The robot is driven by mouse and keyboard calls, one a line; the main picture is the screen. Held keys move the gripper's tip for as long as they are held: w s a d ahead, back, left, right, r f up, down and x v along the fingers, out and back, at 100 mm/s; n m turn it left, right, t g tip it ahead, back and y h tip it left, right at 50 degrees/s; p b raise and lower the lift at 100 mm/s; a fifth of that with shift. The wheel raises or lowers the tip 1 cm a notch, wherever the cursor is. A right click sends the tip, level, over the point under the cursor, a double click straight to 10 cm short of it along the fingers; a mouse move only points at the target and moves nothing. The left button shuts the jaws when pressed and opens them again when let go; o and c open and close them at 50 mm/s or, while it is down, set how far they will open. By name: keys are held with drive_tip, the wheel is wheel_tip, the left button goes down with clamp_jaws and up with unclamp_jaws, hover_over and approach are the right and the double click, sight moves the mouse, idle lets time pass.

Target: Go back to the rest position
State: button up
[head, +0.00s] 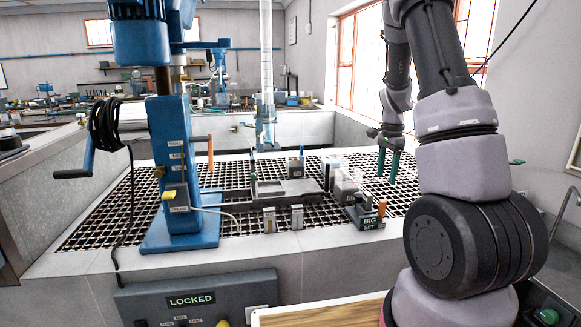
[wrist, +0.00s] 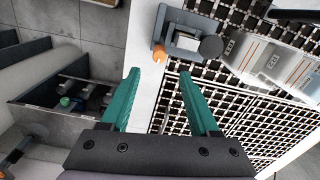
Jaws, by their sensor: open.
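My gripper (head: 388,165) hangs at the right of the grated bench top in the head view, its two green fingers pointing down. In the wrist view my gripper (wrist: 158,75) shows its green fingers spread apart with nothing between them. The fingertips are over the bench's pale edge and the black grating. I cannot tell their exact height above the grating. No marker for a rest position shows in either view.
A blue flotation machine (head: 179,170) stands left on the grating (head: 110,210). A "BIG SET" holder (head: 369,222) with an orange-tipped item is near the front edge. Clear containers (head: 347,180) stand beside it. A "LOCKED" control box (head: 198,301) is on the bench front.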

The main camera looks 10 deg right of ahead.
drive_tip(key=s+a+r+n+t+y, duration=0.1)
drive_tip(key=s+a+r+n, duration=0.1)
drive_tip(key=s+a+r, duration=0.3)
drive_tip(key=a+r+n+t, duration=0.1)
drive_tip(key=a+r, duration=0.1)
drive_tip(key=r, duration=0.4)
drive_tip(key=s+a+r+n+t+y, duration=0.1)
drive_tip(key=s+a+r+n+t, duration=0.1)
drive_tip(key=s+a+r, duration=0.3)
drive_tip(key=s+a+r+n+t, duration=0.1)
drive_tip(key=s+a+r+n, duration=0.2)
drive_tip(key=s, duration=0.3)
drive_tip(key=s+a+r+n+t, duration=0.2)
drive_tip(key=s+a+r+n, duration=0.1)
drive_tip(key=s, duration=0.4)
wheel_tip(320, 180, up, 3)
drive_tip(key=shift+a+f+n, duration=0.2)
drive_tip(key=shift+a+n, duration=0.1)
drive_tip(key=shift+a, duration=0.2)
